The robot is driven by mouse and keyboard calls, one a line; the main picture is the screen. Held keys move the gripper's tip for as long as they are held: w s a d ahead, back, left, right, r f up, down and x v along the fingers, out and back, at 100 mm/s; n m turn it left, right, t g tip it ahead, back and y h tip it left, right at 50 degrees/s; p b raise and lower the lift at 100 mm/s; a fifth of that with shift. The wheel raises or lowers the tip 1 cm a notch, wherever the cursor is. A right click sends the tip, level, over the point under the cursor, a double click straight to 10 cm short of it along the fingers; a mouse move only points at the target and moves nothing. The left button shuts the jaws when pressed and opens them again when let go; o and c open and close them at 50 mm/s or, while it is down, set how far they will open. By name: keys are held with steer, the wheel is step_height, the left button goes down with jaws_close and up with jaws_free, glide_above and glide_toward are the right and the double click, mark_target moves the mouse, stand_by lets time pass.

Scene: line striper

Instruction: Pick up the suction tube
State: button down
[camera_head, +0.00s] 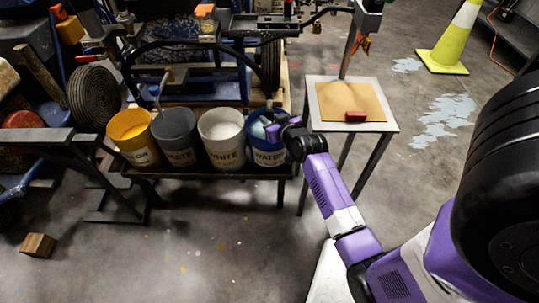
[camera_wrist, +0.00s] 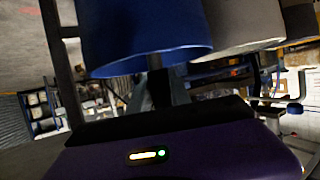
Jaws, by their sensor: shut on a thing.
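The suction tube (camera_head: 254,68) looks like the black hose that arches over the buckets and comes down at the blue bucket (camera_head: 262,152), in the head view. My gripper (camera_head: 274,126) is at the right rim of that blue bucket, reaching in from the right. It is shut on a thin piece that I take to be the tube's lower end; my gripper hides most of it. In the wrist view, the blue bucket (camera_wrist: 145,30) hangs at the top of the tilted picture. A short dark piece (camera_wrist: 157,88) shows just below its rim, between the bucket and my gripper.
White (camera_head: 223,150), grey (camera_head: 176,150) and yellow (camera_head: 133,150) buckets stand in a row left of the blue one, on a low dark rack. A small table (camera_head: 388,126) with a red block (camera_head: 355,117) stands to the right. The floor in front is mostly clear.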

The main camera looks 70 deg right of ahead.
steer(key=shift+r, duration=0.15)
step_height(320, 180, up, 26)
steer(key=p, duration=1.2)
steer(key=shift+p, duration=0.3)
